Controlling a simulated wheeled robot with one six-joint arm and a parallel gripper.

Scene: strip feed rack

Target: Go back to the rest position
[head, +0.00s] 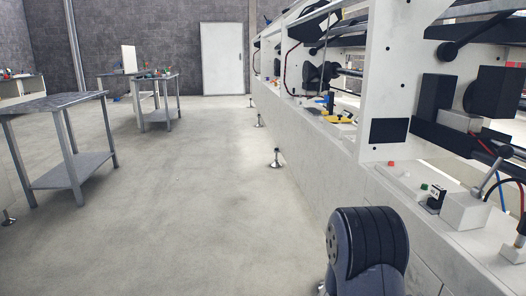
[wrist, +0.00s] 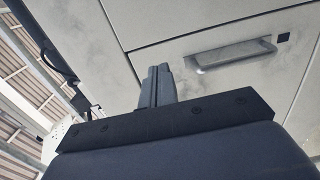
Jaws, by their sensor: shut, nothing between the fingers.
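In the wrist view my gripper (wrist: 157,72) shows at the centre. Its two dark fingers are together, with nothing between them. Behind the fingers is a pale grey panel (wrist: 110,65) with a recessed handle (wrist: 233,54); I cannot tell how far off it is. In the head view a dark rounded link of my arm shows at the bottom right of centre, in front of the white machine base. My gripper is not in the head view.
A long white machine (head: 325,150) runs along the right, with small parts and levers on its ledge. A metal table (head: 55,103) stands at the left, and a smaller cluttered table (head: 155,78) farther back. The grey floor (head: 190,200) between them is clear up to a white door (head: 222,58).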

